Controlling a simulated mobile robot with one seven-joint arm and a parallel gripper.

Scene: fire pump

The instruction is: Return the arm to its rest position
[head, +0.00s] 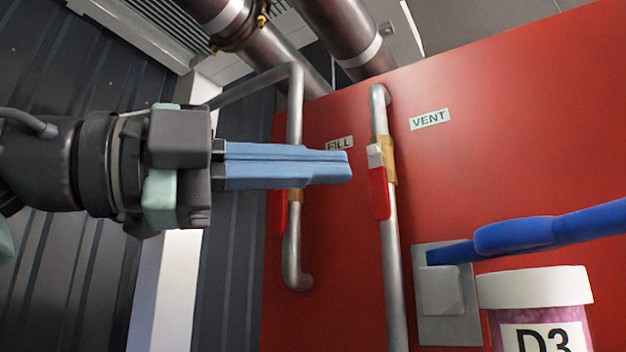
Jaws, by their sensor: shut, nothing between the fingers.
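My gripper (347,166) reaches in from the left of the head view, its two long blue fingers shut together with nothing between them. It is raised and points right. The fingers pass in front of the fill pipe and partly cover the FILL label (340,143). Their tips end a little left of the vent pipe (392,265) in the picture; I cannot tell the gap in depth. My arm (45,160) runs out of view at the left edge.
A red panel (520,140) fills the right, with a VENT label (430,119) and a red-handled valve (379,193). A grey plate (450,335), a blue handle-like object (530,234) and a white-lidded D3 jar (535,287) are lower right. Large pipes (340,35) run overhead.

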